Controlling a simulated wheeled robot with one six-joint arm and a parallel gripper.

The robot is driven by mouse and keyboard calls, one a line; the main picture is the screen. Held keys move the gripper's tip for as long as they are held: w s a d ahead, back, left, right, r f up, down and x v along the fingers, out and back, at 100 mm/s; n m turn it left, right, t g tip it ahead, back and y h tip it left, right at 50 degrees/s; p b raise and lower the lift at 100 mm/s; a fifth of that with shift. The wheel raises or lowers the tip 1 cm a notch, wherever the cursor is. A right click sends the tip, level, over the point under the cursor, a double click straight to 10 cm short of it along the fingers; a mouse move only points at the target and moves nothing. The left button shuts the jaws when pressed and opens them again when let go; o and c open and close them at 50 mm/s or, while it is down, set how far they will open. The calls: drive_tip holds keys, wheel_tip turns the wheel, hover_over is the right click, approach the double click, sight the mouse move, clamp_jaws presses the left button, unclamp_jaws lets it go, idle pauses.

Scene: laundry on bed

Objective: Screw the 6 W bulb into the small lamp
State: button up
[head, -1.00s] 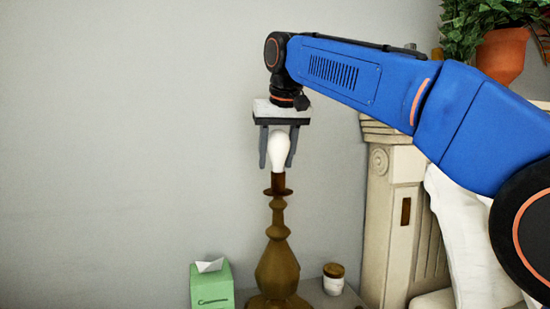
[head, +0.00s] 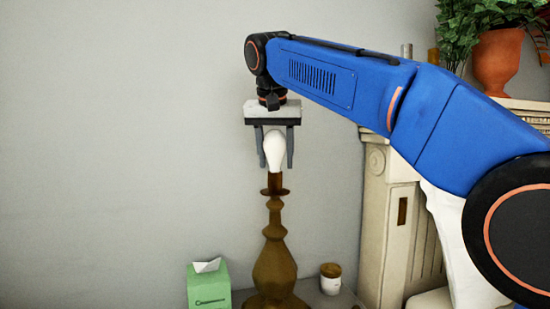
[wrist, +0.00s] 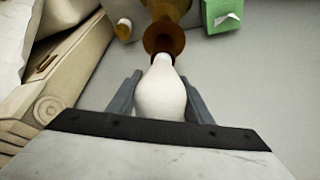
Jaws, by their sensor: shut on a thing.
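The white bulb (head: 275,150) is upright between the fingers of my gripper (head: 274,160), which is shut on it. It sits directly above the brown socket of the lamp (head: 274,262), a tall turned brass-brown stand. In the head view the bulb's lower end meets the top of the socket; I cannot tell whether it is inside. The wrist view shows the bulb (wrist: 160,92) between both fingers, its narrow end at the lamp's round collar (wrist: 165,38). No wattage marking is readable on the bulb.
A green tissue box (head: 209,288) stands left of the lamp base. A small white jar with a brown lid (head: 331,280) stands to the right. A carved cream fireplace surround (head: 385,215) and a potted plant (head: 498,62) are farther right. The wall side at left is clear.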

drive_tip(key=shift+s+d+m+h, duration=0.15)
drive_tip(key=shift+m+h, duration=0.2)
drive_tip(key=shift+m, duration=0.5)
drive_tip(key=shift+w+d+m+h, duration=0.15)
drive_tip(key=shift+m+h, duration=0.2)
drive_tip(key=shift+m, duration=0.5)
drive_tip(key=shift+s, duration=0.1)
drive_tip(key=shift+m+g+h, duration=0.3)
drive_tip(key=shift+m+g, duration=0.1)
drive_tip(key=shift+m, duration=0.5)
drive_tip(key=shift+s+d+m+h, duration=0.2)
drive_tip(key=shift+m+h, duration=0.1)
drive_tip(key=shift+m, duration=0.6)
drive_tip(key=m+g, duration=0.1)
drive_tip(key=m, duration=0.2)
drive_tip(key=shift+s+d+h, duration=0.1)
drive_tip(key=shift+d+h, duration=0.05)
drive_tip(key=shift+h, duration=0.25)
drive_tip(key=o, duration=1.1)
drive_tip(key=shift+o, duration=0.2)
